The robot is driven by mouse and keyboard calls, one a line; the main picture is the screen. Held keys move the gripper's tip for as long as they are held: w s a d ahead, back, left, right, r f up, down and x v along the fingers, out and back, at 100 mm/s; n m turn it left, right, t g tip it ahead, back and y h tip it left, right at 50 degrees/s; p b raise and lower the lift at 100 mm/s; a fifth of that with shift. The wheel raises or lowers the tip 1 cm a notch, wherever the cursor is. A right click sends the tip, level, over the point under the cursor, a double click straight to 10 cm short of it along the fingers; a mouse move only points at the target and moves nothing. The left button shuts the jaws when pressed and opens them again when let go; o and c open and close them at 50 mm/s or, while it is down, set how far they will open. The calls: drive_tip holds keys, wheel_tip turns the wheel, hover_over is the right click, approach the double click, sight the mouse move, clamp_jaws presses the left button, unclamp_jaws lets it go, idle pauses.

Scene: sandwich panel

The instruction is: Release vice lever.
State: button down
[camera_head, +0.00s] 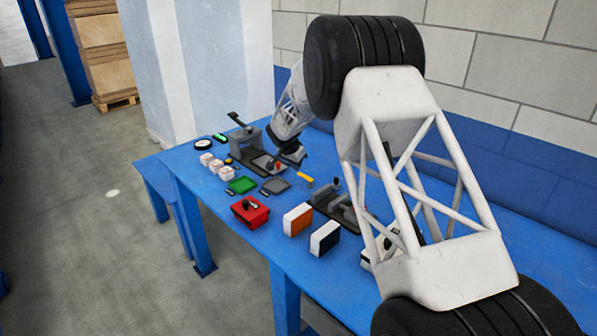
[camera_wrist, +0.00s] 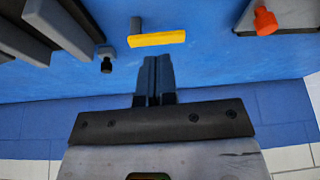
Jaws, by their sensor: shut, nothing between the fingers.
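A grey vice-like fixture (camera_head: 337,203) on a dark base sits on the blue table, partly hidden behind my arm. Its grey body (camera_wrist: 62,25) fills the upper left of the wrist view, with a small black knob (camera_wrist: 105,60) beside it. A yellow bar (camera_wrist: 157,39) with a short grey stem lies just beyond my fingertips; it also shows in the head view (camera_head: 305,177). I cannot tell whether it is joined to the fixture. My gripper (camera_wrist: 155,62) is shut and empty, its fingertips close to the bar; contact is unclear. In the head view my gripper (camera_head: 291,153) is low over the table.
A grey press (camera_head: 246,141) with a black lever stands left of my gripper. Its orange-red knob (camera_wrist: 265,20) shows in the wrist view. A wall borders the back.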

drive_tip(key=shift+v, duration=2.05)
drive_tip(key=s+d+r+n, duration=0.1)
drive_tip(key=s+d+r, duration=0.5)
drive_tip(key=s, duration=0.4)
drive_tip(key=s+d+r+n+y, duration=0.1)
drive_tip(key=s+d+r, duration=0.3)
drive_tip(key=s+r, duration=0.5)
drive_tip(key=s+d+r+n, duration=0.1)
drive_tip(key=s+d+r, duration=0.4)
drive_tip(key=s, duration=0.6)
drive_tip(key=s+d+f+n, duration=0.1)
drive_tip(key=s+d+n, duration=0.1)
drive_tip(key=s, duration=1.6)
drive_tip(key=s+d+n+y, duration=0.1)
drive_tip(key=s+d+n, duration=0.1)
drive_tip(key=s, duration=1.6)
drive_tip(key=shift+d+f+n+g+y, duration=0.3)
drive_tip(key=shift+d+f+g, duration=0.1)
drive_tip(key=shift+d, duration=0.4)
